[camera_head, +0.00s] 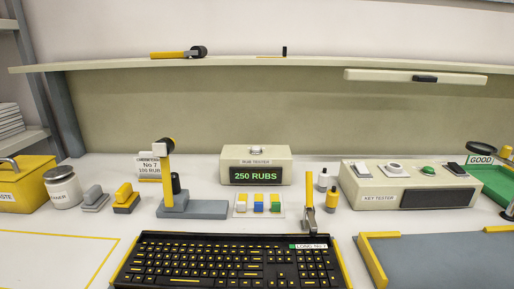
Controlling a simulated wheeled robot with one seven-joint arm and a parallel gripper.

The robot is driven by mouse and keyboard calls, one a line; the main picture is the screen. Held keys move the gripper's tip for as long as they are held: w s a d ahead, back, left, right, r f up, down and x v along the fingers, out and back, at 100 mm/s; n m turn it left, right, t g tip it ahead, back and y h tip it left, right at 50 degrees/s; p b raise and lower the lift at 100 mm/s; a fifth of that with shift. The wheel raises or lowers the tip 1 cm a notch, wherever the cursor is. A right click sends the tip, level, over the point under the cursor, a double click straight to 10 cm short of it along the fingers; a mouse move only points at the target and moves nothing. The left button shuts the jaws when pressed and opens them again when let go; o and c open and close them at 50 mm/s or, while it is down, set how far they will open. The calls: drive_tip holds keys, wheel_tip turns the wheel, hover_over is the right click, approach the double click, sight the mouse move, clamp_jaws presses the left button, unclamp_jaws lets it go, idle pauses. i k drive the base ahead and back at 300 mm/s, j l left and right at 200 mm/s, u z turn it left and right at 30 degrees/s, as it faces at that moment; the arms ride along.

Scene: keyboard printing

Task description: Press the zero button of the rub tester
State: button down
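The rub tester (278,158) is a cream box at the back middle of the bench. Its dark display (255,175) reads "250 RUBS" in green. A label reading "RUB TESTER" is above the display. A small pale round button or knob (256,150) sits on the sloped top. Its marking is too small to read, so I cannot tell if it is the zero button. My gripper is not in view.
The black keyboard (190,262) lies in front. The grey-based yellow stand (166,180) is left of the tester, and the colored key tray (241,208) is before it. Small bottles (331,198) and the key tester (357,181) are right. A shelf (280,63) runs above.

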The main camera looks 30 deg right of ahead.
sight(255, 149)
drive_tip(key=i+j+z, duration=0.45)
drive_tip(key=j, duration=0.2)
drive_tip(key=j+z, duration=0.2)
drive_tip(key=j, duration=0.2)
drive_tip(key=i+j+z, duration=0.25)
drive_tip(key=j, duration=0.15)
drive_tip(key=j+z, duration=0.2)
drive_tip(key=j, duration=0.2)
